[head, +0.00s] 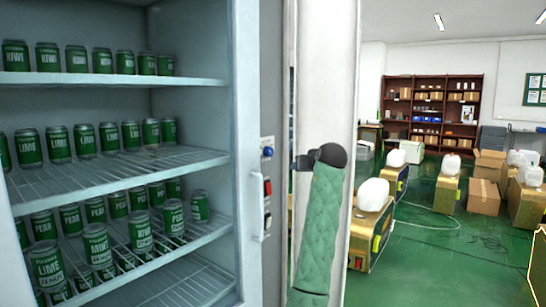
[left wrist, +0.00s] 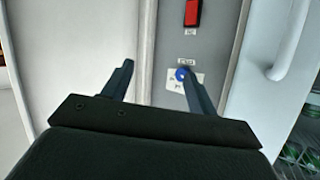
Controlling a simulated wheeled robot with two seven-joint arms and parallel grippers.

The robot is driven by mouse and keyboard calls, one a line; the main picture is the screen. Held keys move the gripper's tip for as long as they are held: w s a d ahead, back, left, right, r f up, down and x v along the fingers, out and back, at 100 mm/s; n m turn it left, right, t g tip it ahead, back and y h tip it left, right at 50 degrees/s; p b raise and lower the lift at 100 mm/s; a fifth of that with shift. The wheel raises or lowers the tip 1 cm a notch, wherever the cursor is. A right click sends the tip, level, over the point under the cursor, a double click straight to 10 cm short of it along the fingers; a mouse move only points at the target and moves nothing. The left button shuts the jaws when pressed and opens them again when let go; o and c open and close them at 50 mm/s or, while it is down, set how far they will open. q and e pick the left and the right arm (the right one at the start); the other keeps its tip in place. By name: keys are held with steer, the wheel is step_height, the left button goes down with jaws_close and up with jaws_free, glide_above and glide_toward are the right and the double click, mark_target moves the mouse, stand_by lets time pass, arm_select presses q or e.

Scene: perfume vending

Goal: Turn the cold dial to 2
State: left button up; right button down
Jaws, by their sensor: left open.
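The cold dial is a small blue knob (head: 267,152) high on the grey control panel beside the open cooler. It also shows as a blue knob (left wrist: 182,73) on a white label in the left wrist view, where the panel appears upside down. My left gripper (head: 300,162) is to the right of the dial in the head view. In the left wrist view its fingers (left wrist: 155,68) are spread and empty. The right-hand finger tip overlaps the dial in that view; I cannot tell if it touches. The dial's numbers are too small to read. My right gripper is out of view.
A red switch (head: 267,187) sits below the dial in the head view. A white handle (head: 258,207) stands out left of the panel. Shelves of green cans (head: 85,141) fill the cooler at left. Boxes (head: 484,197) and machines stand on the green floor behind.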

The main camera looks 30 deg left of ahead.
arm_select(q)
steer(key=w+a+r+n+g+y, duration=0.2)
steer(key=w+a+n+y, duration=0.1)
steer(key=a, duration=0.3)
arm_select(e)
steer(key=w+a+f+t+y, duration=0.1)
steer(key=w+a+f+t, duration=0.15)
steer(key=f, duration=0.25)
arm_select(q)
steer(key=n+g+y, duration=0.4)
glide_toward(271, 152)
steer(key=shift+a, duration=0.85)
steer(key=a, duration=0.3)
steer(key=w+a+p, duration=0.1)
steer(key=a, duration=0.3)
steer(key=shift+w, duration=0.2)
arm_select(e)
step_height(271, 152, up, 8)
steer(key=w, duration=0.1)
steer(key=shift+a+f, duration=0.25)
arm_select(q)
steer(key=shift+a, duration=0.1)
steer(key=c, duration=1)
